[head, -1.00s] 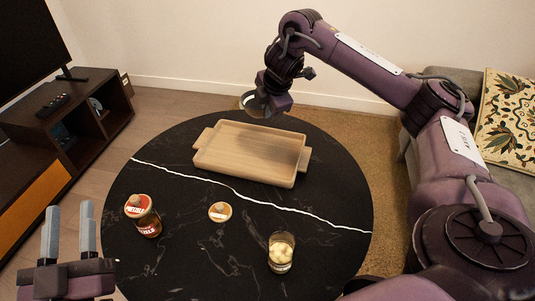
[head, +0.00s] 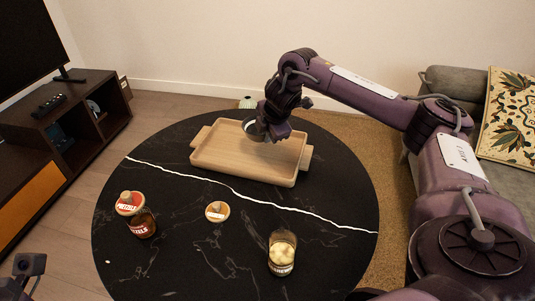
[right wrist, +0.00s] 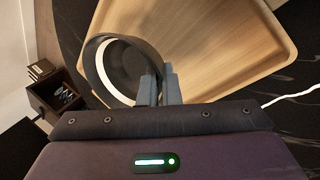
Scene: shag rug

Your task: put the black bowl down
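My right gripper (right wrist: 158,88) is shut on the bowl's rim, the two fingers close together. In the head view the bowl (head: 250,127) is partly hidden by my right gripper (head: 262,132), over the far part of the wooden tray (head: 225,160). Whether the bowl touches the tray is not clear. My left gripper (head: 28,266) shows only in part at the lower left corner, and its fingers are hard to read.
The tray stands on a round black table (head: 190,255) and looks empty. Nearer are a pretzel jar (head: 142,225), a small round lidded item (head: 217,212) and a glass with pale contents (head: 282,255).

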